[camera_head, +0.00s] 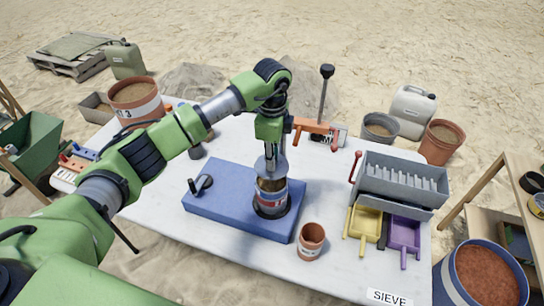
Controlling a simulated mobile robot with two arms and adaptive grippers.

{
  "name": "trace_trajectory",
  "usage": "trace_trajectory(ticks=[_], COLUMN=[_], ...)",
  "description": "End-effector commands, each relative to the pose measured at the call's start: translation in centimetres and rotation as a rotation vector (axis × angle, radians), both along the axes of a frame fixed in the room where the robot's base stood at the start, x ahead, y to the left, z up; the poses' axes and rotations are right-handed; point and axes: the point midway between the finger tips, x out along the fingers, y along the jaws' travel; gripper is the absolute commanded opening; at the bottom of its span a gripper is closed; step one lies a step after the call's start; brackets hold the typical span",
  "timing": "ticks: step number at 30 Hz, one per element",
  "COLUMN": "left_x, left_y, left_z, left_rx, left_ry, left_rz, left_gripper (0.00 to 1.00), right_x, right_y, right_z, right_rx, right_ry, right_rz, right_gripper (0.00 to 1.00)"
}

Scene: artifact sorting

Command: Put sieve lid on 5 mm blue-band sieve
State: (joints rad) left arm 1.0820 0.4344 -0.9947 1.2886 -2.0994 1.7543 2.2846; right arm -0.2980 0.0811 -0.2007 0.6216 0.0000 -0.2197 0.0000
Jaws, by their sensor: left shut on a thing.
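My left gripper (270,152) reaches straight down over the sieve stack and is shut on the grey sieve lid (262,167). The lid is right above the stack; tan material shows just below it, and I cannot tell whether its rim touches. The sieve stack (271,198) has a blue band near its top and a red and white band lower down. It stands upright on the right part of the blue base (230,208). The fingertips are small and partly merged with the lid. My right gripper is not in view.
A black clamp handle (201,186) is on the base's left. A terracotta cup (311,241) stands near the front edge. A grey slotted box (401,183), yellow scoop (364,223) and purple scoop (403,233) are at right. An orange tool (316,128) lies behind.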

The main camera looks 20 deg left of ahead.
Motion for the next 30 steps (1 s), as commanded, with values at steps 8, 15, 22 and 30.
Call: trace_trajectory(ticks=[8, 15, 22, 30], left_x=[0.0, 0.0, 0.0, 0.0], left_y=[0.0, 0.0, 0.0, 0.0], left_z=[-3.1, -4.2, -4.2, -4.2], left_rx=[0.000, 0.000, 0.000, 0.000], left_ry=[0.001, 0.000, 0.000, 0.000], left_rz=[0.000, 0.000, 0.000, 0.000], left_gripper=[0.00, 0.00, 0.00, 0.00], right_x=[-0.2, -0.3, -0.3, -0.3], right_y=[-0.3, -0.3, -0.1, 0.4], right_z=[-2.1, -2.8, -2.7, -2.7], right_rx=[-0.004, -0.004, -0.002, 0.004], right_ry=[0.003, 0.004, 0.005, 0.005], right_rz=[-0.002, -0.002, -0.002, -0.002], right_gripper=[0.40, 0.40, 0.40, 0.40])
